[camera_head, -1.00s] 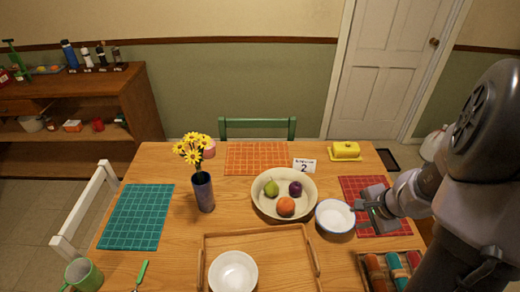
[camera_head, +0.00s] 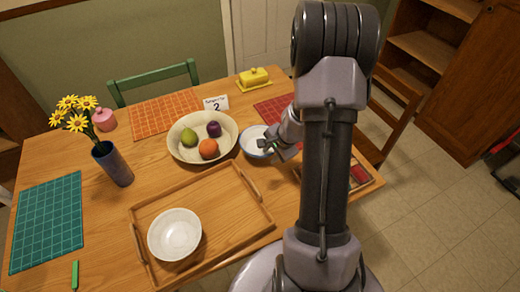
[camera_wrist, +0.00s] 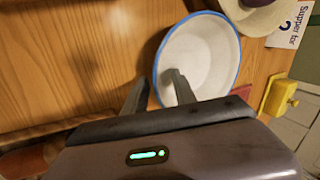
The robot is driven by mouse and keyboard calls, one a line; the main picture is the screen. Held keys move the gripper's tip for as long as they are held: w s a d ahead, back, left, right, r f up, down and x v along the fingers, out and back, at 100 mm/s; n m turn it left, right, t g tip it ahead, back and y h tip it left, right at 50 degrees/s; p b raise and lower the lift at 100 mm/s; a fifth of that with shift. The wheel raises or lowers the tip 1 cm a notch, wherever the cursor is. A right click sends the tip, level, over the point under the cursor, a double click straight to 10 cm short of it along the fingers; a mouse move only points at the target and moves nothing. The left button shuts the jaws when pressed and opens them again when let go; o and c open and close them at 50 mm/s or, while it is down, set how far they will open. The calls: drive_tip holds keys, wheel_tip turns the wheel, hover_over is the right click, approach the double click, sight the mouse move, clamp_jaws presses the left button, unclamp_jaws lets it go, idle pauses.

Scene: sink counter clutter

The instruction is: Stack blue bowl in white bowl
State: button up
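The blue-rimmed bowl (camera_head: 254,140), white inside, stands upright on the table right of the fruit bowl; it also shows in the wrist view (camera_wrist: 205,55). The plain white bowl (camera_head: 174,234) sits upright and empty on the wooden tray (camera_head: 225,183), and is not in the wrist view. My gripper (camera_head: 272,146) is at the right side of the blue-rimmed bowl. In the wrist view its fingers (camera_wrist: 157,80) are apart, one over the bowl's near rim and one outside it. Whether they touch the wall I cannot tell.
The cream fruit bowl (camera_head: 177,149) holds a pear, an orange and a plum close beside the blue-rimmed bowl. A number card (camera_head: 216,103) and yellow butter dish (camera_head: 254,77) stand behind. A flower vase (camera_head: 113,165) stands left. The tray's right part is clear.

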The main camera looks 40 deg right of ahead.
drive_tip(key=shift+r, duration=0.1)
drive_tip(key=shift+c, duration=0.4)
clamp_jaws()
idle(0.8)
